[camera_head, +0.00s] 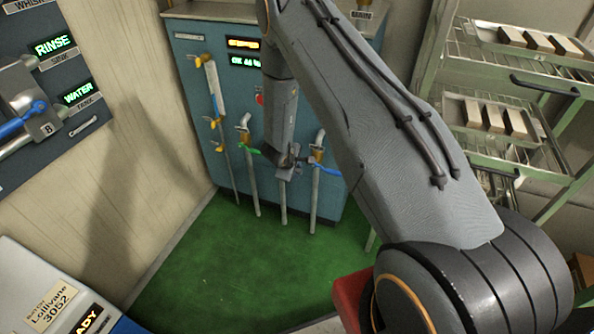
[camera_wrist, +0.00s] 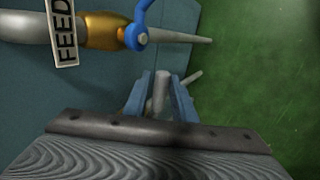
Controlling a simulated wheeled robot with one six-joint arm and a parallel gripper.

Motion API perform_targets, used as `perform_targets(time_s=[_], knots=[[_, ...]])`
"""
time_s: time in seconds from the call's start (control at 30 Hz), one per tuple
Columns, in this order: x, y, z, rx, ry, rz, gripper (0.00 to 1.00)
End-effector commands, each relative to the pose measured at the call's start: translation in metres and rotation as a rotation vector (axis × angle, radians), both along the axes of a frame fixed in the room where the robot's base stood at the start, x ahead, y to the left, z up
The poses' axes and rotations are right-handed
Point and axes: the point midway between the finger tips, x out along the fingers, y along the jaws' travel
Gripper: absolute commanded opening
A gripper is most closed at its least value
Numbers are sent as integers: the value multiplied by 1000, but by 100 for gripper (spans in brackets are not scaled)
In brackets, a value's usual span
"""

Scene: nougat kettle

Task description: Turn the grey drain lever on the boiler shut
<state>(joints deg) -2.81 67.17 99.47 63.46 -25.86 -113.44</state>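The boiler (camera_head: 185,50) is a blue cabinet at the back, with several valves and downward pipes on its front. My gripper (camera_head: 287,170) is at its lower front, between the green lever (camera_head: 248,151) and the blue lever (camera_head: 325,168). In the wrist view, my two fingers (camera_wrist: 160,95) stand on either side of a grey rod (camera_wrist: 160,84), which looks like the grey drain lever. I cannot tell whether they press on it. My gripper hides the drain valve in the head view. The drain pipe (camera_head: 283,205) hangs below it.
The FEED valve (camera_wrist: 103,31) with its blue handle (camera_wrist: 137,37) is close beside my fingers in the wrist view. A rack (camera_head: 480,80) with trays stands right. Green floor (camera_head: 225,265) is clear in front.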

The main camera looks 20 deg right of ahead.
Motion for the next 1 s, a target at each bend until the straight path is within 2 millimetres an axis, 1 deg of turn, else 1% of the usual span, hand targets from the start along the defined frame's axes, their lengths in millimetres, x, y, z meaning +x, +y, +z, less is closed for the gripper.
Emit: perform_targets(time_s=[0.23,0.33,0.47,0.7,0.83,1.0], knots=[[0,1,0,2,0,2,24],[-2,3,5,1,0,1,24],[-9,9,20,2,0,1,24],[-25,22,52,1,-1,0,24],[-30,26,62,1,-1,-2,24],[-33,28,65,1,1,-2,24]])
